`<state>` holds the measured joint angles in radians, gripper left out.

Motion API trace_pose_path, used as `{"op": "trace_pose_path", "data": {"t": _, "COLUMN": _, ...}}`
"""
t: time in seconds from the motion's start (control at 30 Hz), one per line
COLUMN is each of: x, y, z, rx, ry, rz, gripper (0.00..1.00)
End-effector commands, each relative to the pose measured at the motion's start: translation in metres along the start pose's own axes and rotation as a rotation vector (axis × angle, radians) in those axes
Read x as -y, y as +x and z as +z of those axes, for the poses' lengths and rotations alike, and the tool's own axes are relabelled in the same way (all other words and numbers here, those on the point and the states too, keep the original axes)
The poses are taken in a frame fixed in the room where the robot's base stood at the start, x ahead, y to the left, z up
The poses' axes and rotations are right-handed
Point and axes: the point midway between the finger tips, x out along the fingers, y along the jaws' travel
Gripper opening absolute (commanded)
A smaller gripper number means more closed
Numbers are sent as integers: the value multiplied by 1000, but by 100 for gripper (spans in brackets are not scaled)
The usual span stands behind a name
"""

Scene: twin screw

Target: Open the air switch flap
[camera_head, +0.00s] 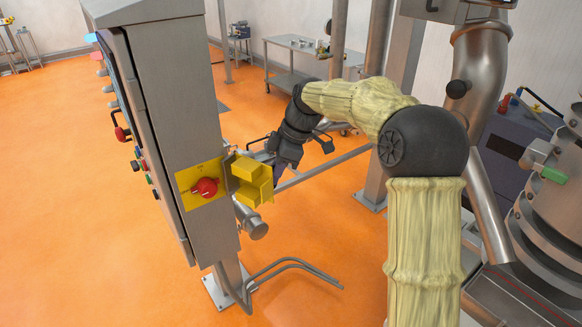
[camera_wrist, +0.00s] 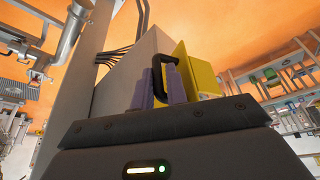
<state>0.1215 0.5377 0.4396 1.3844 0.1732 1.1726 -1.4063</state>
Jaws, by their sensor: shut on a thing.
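The air switch is a red rotary knob (camera_head: 205,187) on a yellow plate on the side of the grey cabinet (camera_head: 165,90). The yellow flap (camera_head: 252,180), a box-like cover, stands swung out to the right of the plate, and the knob shows uncovered. It also shows in the wrist view (camera_wrist: 200,68). My gripper (camera_head: 276,167) is at the flap's far right side, its fingertips partly hidden by it. In the wrist view my gripper (camera_wrist: 162,88) has its pale purple fingers shut around a black handle (camera_wrist: 164,72) beside the flap.
A steel pipe stub (camera_head: 250,222) juts out below the flap. A bent metal rail (camera_head: 290,268) stands low at the cabinet's foot. A steel post and horizontal bar are behind my arm. Steel machinery (camera_head: 550,210) fills the right. Orange floor is free between.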

Motion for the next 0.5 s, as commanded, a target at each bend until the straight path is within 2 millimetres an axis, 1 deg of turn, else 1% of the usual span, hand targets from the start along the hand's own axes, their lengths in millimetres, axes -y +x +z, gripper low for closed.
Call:
{"op": "trace_pose_path", "data": {"t": 0.03, "x": 1, "y": -2, "z": -12, "rx": -12, "ry": -20, "rz": -5, "gripper": 0}}
{"op": "trace_pose_path", "data": {"t": 0.1, "x": 1, "y": 0, "z": -15, "rx": -12, "ry": -34, "rz": -10, "gripper": 0}}
{"op": "trace_pose_path", "data": {"t": 0.5, "x": 1, "y": 2, "z": -17, "rx": -10, "ry": -50, "rz": -17, "gripper": 0}}
